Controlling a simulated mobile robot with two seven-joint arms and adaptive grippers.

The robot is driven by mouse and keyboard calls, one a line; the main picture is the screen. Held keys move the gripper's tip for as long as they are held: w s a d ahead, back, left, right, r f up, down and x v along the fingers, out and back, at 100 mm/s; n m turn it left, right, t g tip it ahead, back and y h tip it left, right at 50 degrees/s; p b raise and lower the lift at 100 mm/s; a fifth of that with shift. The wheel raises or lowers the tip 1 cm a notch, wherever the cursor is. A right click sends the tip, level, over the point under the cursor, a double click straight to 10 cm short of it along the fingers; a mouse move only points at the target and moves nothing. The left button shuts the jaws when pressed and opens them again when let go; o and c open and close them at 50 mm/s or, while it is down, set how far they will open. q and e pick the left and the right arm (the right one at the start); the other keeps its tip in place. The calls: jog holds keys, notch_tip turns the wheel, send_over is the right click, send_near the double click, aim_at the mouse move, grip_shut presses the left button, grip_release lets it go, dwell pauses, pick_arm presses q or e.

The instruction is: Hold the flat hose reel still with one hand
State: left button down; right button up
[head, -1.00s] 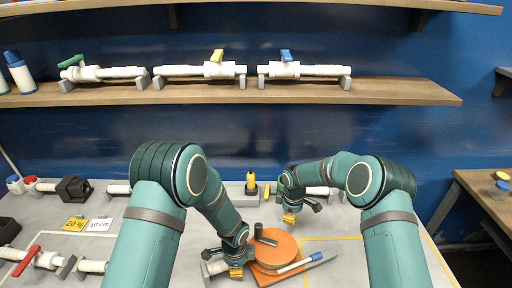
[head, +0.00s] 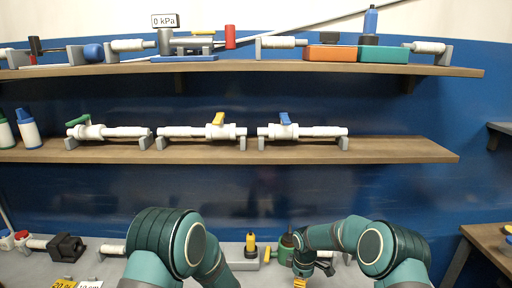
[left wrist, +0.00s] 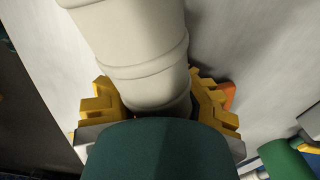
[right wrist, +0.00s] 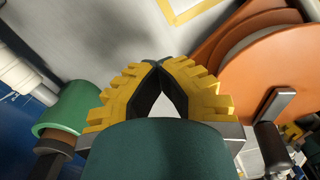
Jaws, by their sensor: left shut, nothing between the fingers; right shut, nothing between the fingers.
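The flat hose reel, an orange disc (right wrist: 275,65), shows at the right of the right wrist view, with a grey bracket and a black knob on it. It is out of frame in the head view. My right gripper (right wrist: 160,66) is shut and empty, its fingertips meeting to the left of the reel and apart from it. It also shows at the bottom of the head view (head: 300,281). My left gripper (left wrist: 160,104) shows only in the left wrist view, where a thick whitish cylinder covers its fingertips. A small orange edge (left wrist: 229,94) shows beside its right finger.
A green cylinder (right wrist: 72,110) stands left of my right gripper. A yellow-topped item (head: 251,243) stands at the bench's back. The shelf (head: 400,150) holds several valved pipes; the upper shelf (head: 230,69) holds more equipment. A side table stands at right.

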jog(key=o, duration=0.5)
jog(key=shift+c, duration=0.2)
notch_tip(320, 180, up, 7)
dwell(0.4)
jog(key=o, duration=0.5)
